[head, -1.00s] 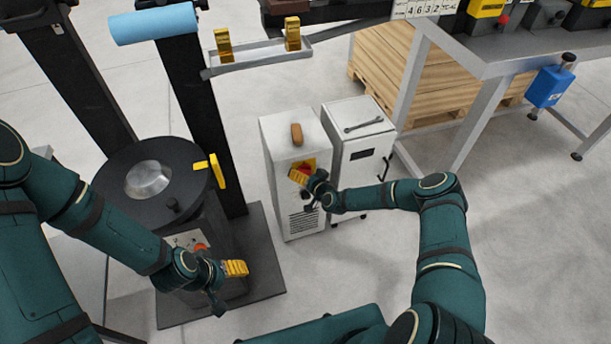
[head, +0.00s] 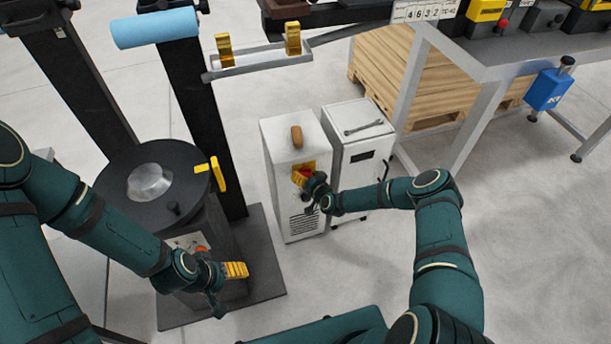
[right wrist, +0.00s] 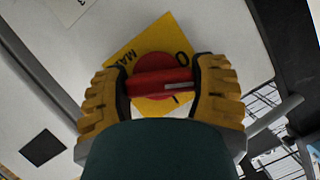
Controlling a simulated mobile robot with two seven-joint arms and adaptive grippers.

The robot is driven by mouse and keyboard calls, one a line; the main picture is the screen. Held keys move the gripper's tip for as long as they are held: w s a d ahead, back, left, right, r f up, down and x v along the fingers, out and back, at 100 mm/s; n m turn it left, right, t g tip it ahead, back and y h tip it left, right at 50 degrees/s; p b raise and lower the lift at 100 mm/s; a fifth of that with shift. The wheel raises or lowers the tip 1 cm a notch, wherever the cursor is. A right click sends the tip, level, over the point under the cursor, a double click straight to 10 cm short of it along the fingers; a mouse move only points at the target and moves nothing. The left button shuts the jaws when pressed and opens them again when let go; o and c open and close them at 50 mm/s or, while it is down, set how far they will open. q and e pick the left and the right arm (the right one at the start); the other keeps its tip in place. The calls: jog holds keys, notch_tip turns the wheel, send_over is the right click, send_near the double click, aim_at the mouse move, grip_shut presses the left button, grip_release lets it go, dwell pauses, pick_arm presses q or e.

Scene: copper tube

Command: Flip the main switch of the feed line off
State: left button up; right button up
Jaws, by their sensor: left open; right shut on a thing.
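The main switch (head: 305,171) is a red rotary handle on a yellow plate, on the front of the left white cabinet (head: 282,208). In the right wrist view the red switch (right wrist: 155,82) lies across between the yellow fingers, with a white mark near its right end. Its plate (right wrist: 171,34) shows "MA", an "O" above right and an "I" stroke below; the rest is covered. My right gripper (head: 301,178) is shut on the handle. My left gripper (head: 238,269) is open and empty beside the dark round stand, well away from the switch.
A second white cabinet (head: 352,180) with a spanner (head: 363,127) on top stands close on the right. A brown handle (head: 296,136) sits atop the switch cabinet. The dark round stand (head: 118,205) is at left, a metal bench (head: 470,60) at right. Floor in front is clear.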

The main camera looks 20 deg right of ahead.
jog(key=shift+r+n+h+p, duration=0.1)
jog(key=shift+n+h+p, duration=0.6)
jog(key=shift+n+p, duration=0.25)
jog(key=shift+n+h+p, duration=0.3)
jog(key=shift+n+h, duration=0.3)
jog(key=shift+n, duration=0.15)
jog(key=shift+f, duration=0.2)
jog(key=o, duration=1.2)
jog(key=shift+s, duration=0.1)
jog(key=v, duration=1.2)
jog(key=shift+r, duration=0.1)
